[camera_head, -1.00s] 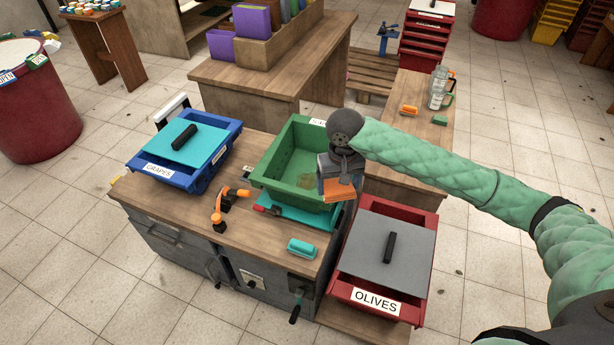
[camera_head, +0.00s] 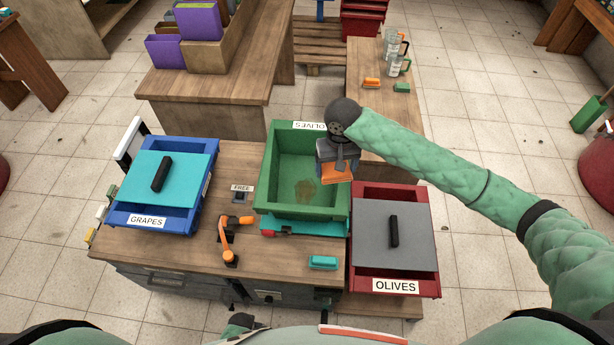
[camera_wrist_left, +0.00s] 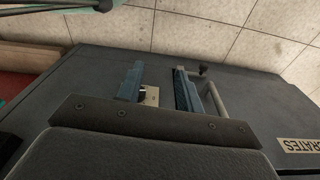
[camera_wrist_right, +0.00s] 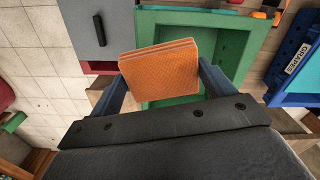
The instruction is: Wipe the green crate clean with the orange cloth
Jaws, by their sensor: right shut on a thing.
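The green crate (camera_head: 303,213) stands on the workbench, with a brown stain (camera_head: 305,190) on its inner floor and an OLIVES label on its far rim. My right gripper (camera_head: 338,168) is over the crate's right side, shut on the folded orange cloth (camera_head: 337,175). In the right wrist view the cloth (camera_wrist_right: 160,72) sits between both fingers, with the crate (camera_wrist_right: 190,17) behind it. Whether the cloth touches the crate is unclear. My left gripper (camera_wrist_left: 158,78) is open and empty in front of the cabinet's grey face.
A blue GRAPES crate (camera_head: 147,209) with a teal lid stands left, a red OLIVES crate (camera_head: 412,276) with a grey lid right. An orange-handled tool (camera_head: 228,240) and a teal brush (camera_head: 322,262) lie on the bench (camera_head: 190,255). Spray bottles (camera_head: 397,60) stand on the side table.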

